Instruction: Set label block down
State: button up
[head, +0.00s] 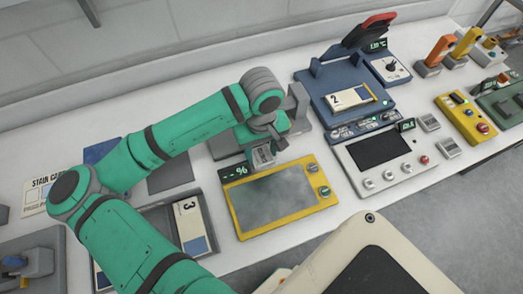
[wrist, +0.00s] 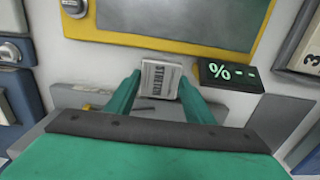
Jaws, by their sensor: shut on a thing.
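The label block (head: 263,157) is a small grey-white block with dark lettering on its face. In the wrist view the label block (wrist: 159,79) sits between my two green fingertips, and its lettering is too blurred to read surely. My gripper (head: 261,148) is shut on it, just behind the back edge of the yellow-framed panel (head: 240,228). In the wrist view my gripper (wrist: 158,88) shows the panel's yellow edge (wrist: 150,43) just beyond the block. I cannot tell whether the block touches the white bench.
A percent display (head: 234,171) stands at the panel's back left corner. A blue machine (head: 312,90) and a white control panel (head: 345,155) are to the right. Two similar small blocks (head: 429,122) (head: 449,147) lie beyond it. A dark tray (head: 160,215) is left.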

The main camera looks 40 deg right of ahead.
jog(key=shift+f, duration=0.15)
jog(key=o, duration=1.1)
